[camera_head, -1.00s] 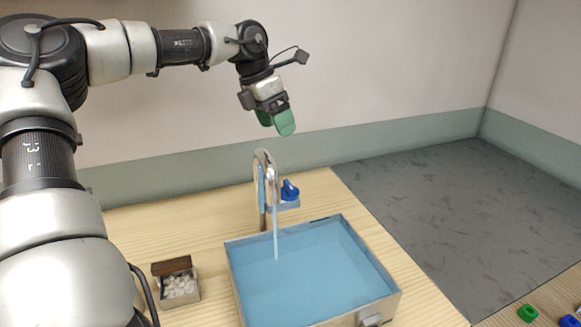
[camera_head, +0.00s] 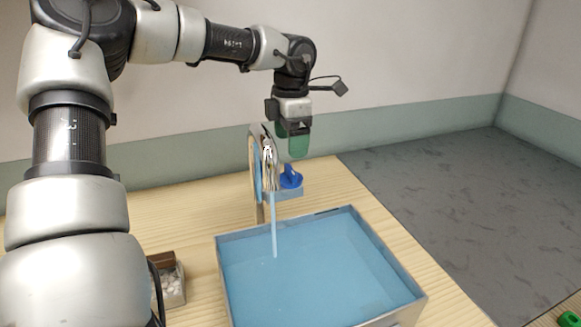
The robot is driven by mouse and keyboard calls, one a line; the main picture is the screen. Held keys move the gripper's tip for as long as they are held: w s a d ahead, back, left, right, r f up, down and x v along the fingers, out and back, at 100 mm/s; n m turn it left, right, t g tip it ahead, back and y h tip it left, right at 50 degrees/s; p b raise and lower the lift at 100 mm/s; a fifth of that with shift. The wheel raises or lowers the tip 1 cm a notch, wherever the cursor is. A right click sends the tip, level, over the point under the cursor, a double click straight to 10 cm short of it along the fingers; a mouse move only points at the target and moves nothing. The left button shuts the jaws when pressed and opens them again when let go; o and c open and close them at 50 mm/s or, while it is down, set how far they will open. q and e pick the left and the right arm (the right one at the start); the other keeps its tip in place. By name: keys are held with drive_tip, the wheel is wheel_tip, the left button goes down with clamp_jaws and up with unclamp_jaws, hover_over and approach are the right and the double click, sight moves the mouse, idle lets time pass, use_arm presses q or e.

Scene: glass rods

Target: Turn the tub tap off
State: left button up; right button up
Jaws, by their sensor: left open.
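The tub (camera_head: 412,290) stands on the wooden table and holds blue water. The silver tap (camera_head: 268,150) rises behind its back left side, and a stream of water (camera_head: 274,228) runs from its spout into the tub. My right gripper is not in view.
A small box with a brown lid and white pebbles (camera_head: 172,284) stands left of the tub, partly hidden by my arm. Grey floor (camera_head: 440,205) lies to the right. A green block (camera_head: 570,318) shows at bottom right.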

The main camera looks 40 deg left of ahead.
sight(291, 169)
use_arm(q)
wheel_tip(291, 169, down, 7)
idle(0.3)
drive_tip(key=c, duration=0.9)
